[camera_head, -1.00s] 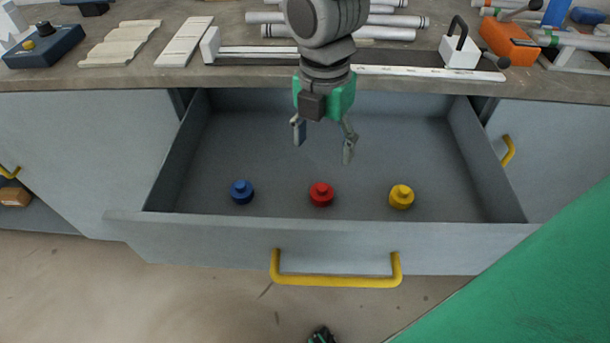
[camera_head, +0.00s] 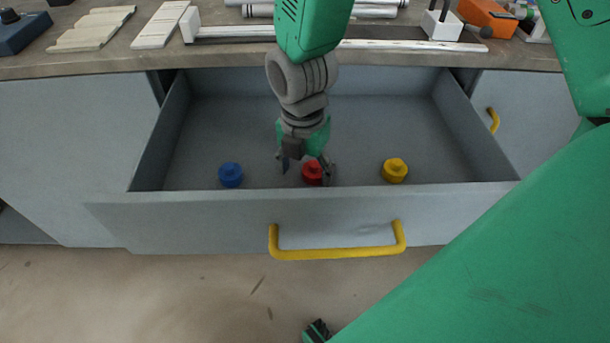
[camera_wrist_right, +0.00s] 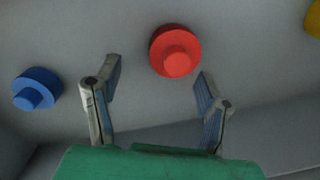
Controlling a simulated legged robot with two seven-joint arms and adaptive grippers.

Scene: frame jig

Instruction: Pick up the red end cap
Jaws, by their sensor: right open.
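The red end cap (camera_head: 312,173) lies on the floor of the open drawer, between a blue cap (camera_head: 230,175) and a yellow cap (camera_head: 395,171). My right gripper (camera_head: 307,170) is down inside the drawer, its open fingers by the red cap and partly covering it. In the right wrist view, the red cap (camera_wrist_right: 174,52) is whole and upright, just beyond the open fingertips (camera_wrist_right: 158,78) and nearer the right finger. Nothing is between the fingers.
The grey drawer (camera_head: 180,197) has raised walls around the caps and a yellow handle (camera_head: 337,254) in front. The blue cap (camera_wrist_right: 37,89) stands clear left of the fingers. The worktop (camera_head: 110,62) with white strips and tubes overhangs behind.

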